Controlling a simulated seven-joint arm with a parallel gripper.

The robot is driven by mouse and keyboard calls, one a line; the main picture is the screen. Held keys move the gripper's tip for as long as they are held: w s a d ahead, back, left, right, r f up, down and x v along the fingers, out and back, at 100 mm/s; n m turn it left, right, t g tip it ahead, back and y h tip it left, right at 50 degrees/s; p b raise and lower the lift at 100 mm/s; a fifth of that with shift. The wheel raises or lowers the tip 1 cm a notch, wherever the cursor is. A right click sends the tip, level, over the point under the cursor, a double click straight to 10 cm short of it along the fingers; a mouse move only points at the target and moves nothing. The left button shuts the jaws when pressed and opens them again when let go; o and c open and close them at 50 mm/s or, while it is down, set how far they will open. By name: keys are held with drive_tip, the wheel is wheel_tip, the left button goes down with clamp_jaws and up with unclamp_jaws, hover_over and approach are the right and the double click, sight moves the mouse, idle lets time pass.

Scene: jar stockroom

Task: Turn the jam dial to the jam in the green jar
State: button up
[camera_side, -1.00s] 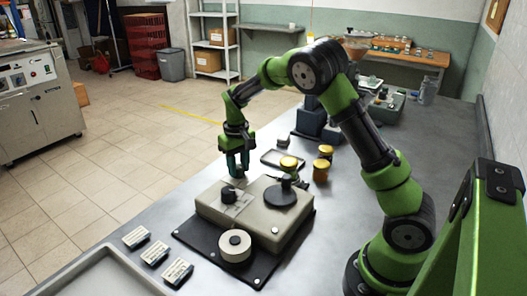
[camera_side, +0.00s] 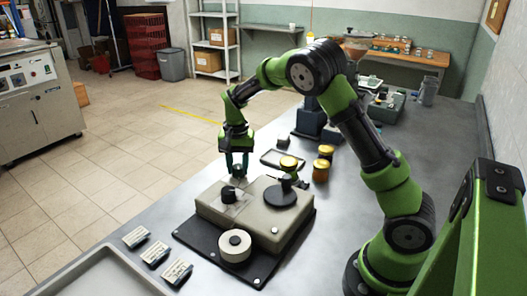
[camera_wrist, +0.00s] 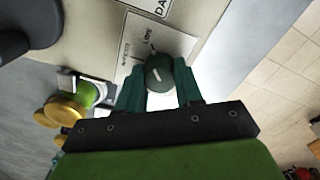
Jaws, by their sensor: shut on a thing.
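The jam dial is a round dark knob (camera_wrist: 158,76) with a short white pointer mark, in the wrist view. It stands on a white label (camera_wrist: 128,47) with small printed words, one seeming to read "LIME". My gripper (camera_wrist: 159,96) has its teal fingers on either side of the knob, shut on it. A jar with green contents (camera_wrist: 90,94) and a gold lid lies left of the dial in the wrist view. Which word the pointer meets is unclear.
Several small labelled blocks (camera_side: 155,253) lie at the left.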

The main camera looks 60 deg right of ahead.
sight(238, 166)
idle(0.3)
drive_tip(key=o, duration=1)
drive_tip(key=shift+o, duration=0.2)
drive_tip(key=shift+r, duration=0.1)
wheel_tip(238, 166, up, 17)
